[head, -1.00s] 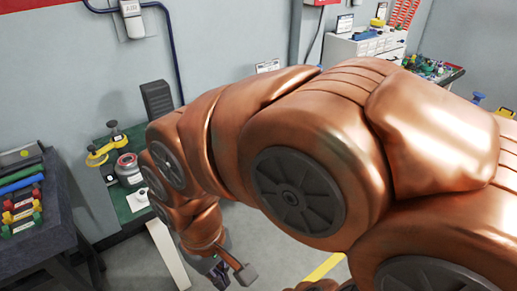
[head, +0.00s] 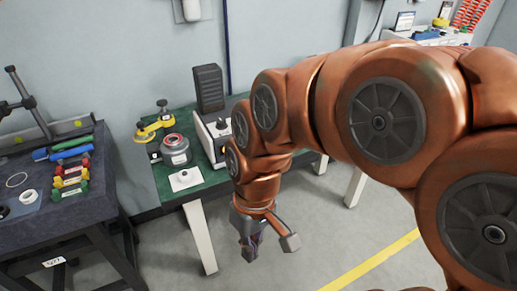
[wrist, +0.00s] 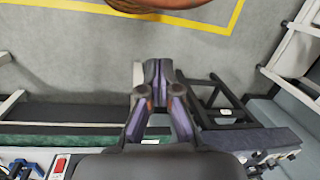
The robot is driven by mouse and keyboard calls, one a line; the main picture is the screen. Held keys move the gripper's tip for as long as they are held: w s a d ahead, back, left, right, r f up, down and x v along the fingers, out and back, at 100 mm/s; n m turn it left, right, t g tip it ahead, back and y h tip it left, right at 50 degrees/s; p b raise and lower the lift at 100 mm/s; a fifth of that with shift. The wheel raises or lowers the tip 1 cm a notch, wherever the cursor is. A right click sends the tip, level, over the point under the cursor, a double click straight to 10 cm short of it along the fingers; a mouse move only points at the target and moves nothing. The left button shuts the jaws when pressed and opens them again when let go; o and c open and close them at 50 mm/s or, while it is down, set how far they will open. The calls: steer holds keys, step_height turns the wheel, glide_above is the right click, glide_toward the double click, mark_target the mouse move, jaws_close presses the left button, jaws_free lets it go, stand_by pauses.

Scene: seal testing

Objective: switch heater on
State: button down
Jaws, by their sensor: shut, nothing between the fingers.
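No part is clearly marked as a heater. A white and dark bench unit (head: 214,137) stands on the green bench (head: 205,192), partly hidden by my arm, with a tall black block (head: 208,88) at its back. In the wrist view, a small red part (wrist: 60,164) shows on a pale surface at the lower left; I cannot tell whether it is a switch. My gripper (head: 249,252) is shut and empty. It points down over the floor in front of the bench, apart from the unit. The wrist view shows its fingers (wrist: 158,72) together.
A round metal pot (head: 175,150), a yellow fixture (head: 154,127) and a white plate with a knob (head: 185,179) sit on the green bench. A dark table (head: 45,223) with coloured tools stands left. Bench legs flank the open floor, which has a yellow line (head: 375,258).

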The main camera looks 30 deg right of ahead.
steer(key=w+d+f+n+t+y+b, duration=0.1)
steer(key=w+d+f+t+y+b, duration=0.15)
steer(key=w, duration=0.75)
steer(key=w+d+f+n+t+y+b, duration=0.2)
steer(key=w+d+f+y+b, duration=0.15)
steer(key=w, duration=0.65)
steer(key=w+d+f+t+b, duration=0.2)
steer(key=w+d+f+t, duration=0.1)
steer(key=d, duration=0.7)
steer(key=w+d+f+m+t+h+b, duration=0.1)
steer(key=w+d+f+t+b, duration=0.2)
steer(key=d, duration=0.7)
steer(key=shift+w+d, duration=0.2)
steer(key=shift+w, duration=0.35)
steer(key=shift+w, duration=0.1)
steer(key=shift+w+d+f+p, duration=0.15)
steer(key=shift+w+p, duration=0.25)
steer(key=shift+w, duration=1)
steer(key=shift+w+d+f+p, duration=0.15)
steer(key=shift+w+p, duration=0.25)
steer(key=shift+w, duration=1.05)
steer(key=shift+w+d+f+p, duration=0.1)
steer(key=shift+w+f+p, duration=0.25)
steer(key=shift+w, duration=1.05)
